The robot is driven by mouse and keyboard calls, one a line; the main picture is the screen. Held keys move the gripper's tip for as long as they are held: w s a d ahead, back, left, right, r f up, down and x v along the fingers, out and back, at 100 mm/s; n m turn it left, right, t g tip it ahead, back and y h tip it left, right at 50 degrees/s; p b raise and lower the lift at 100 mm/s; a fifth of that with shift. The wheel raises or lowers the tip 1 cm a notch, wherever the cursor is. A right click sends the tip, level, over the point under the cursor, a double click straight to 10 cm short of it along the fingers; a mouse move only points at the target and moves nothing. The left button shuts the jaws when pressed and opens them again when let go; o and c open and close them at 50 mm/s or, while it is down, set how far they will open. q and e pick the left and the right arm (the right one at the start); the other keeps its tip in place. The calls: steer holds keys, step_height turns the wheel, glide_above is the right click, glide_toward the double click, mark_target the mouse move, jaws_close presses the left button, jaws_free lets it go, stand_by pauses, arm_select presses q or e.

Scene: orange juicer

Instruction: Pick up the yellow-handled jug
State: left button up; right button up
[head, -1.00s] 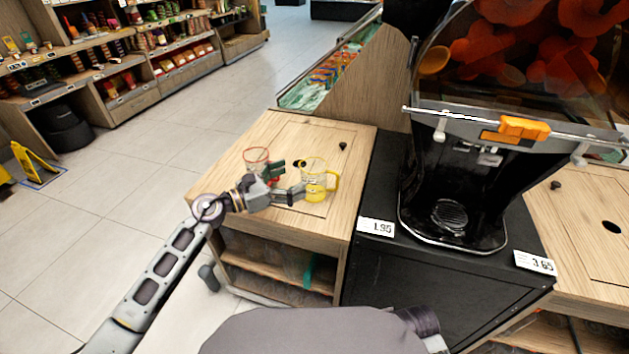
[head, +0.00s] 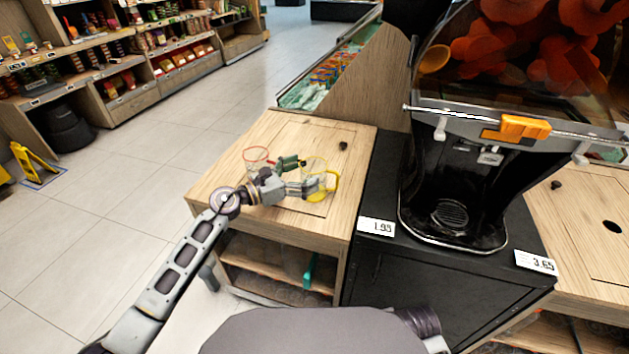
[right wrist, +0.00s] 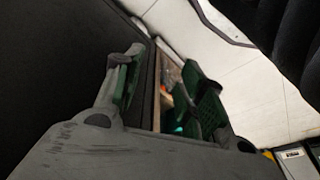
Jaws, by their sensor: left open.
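The yellow-handled jug (head: 317,165) is clear with a yellow rim and stands on the wooden counter. Its yellow handle (head: 335,184) faces right. My left gripper (head: 304,175) is open at the jug's left side, with one finger at the far side and one at the near side. The fingers overlap the jug in the picture, and I cannot tell whether they touch it. My right gripper (right wrist: 163,88) shows in the right wrist view, its fingers apart and nothing held between them.
A red-rimmed jug (head: 256,157) stands left of the yellow one, close behind my left gripper. The wooden counter (head: 225,176) has a small dark knob (head: 343,146). The black juicer (head: 455,190) stands to the right. Open floor lies to the left.

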mark_target(314, 168)
arm_select(q)
steer(key=shift+x, duration=1.85)
steer(key=shift+f, duration=0.1)
steer(key=c, duration=1.2)
